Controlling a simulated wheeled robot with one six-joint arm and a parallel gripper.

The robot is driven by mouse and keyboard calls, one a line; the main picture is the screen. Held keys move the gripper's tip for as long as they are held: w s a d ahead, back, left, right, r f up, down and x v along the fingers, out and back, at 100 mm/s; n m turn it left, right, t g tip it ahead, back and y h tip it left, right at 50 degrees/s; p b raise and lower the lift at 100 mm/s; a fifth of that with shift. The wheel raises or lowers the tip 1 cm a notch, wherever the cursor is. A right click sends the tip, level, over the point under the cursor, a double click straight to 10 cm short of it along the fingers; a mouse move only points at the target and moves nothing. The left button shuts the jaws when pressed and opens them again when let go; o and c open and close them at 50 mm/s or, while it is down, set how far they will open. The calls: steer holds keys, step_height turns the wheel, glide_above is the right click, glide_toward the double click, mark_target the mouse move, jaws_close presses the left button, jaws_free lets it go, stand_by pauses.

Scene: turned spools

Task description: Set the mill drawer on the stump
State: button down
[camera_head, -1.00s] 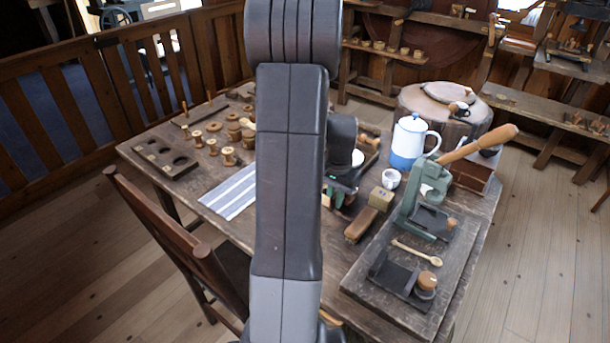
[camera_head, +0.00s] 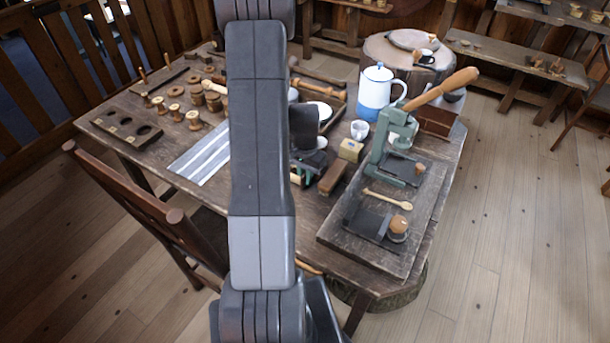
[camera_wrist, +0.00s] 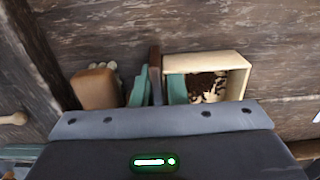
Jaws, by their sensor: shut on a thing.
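The mill drawer (camera_wrist: 240,92) is an open light-wood box with a dark front panel and dark grounds inside. It shows right of centre in the wrist view. My gripper (camera_wrist: 157,90) has green finger pads shut on the drawer's dark front panel. In the head view my gripper (camera_head: 300,168) is over the table beside my arm, which mostly hides the drawer. I cannot tell whether the drawer touches the table.
A brush (camera_head: 333,177) lies just right of my gripper. A blue-white pot (camera_head: 376,90), a white mug (camera_head: 359,130), a small light box (camera_head: 350,150) and a brown mill (camera_head: 436,120) stand near the table's right side. A green lever press (camera_head: 393,150) stands on a board.

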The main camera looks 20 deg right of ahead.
steer(key=shift+f, duration=0.15)
steer(key=c, duration=1.8)
jaws_free()
steer(key=shift+c, duration=0.2)
steer(key=o, duration=0.4)
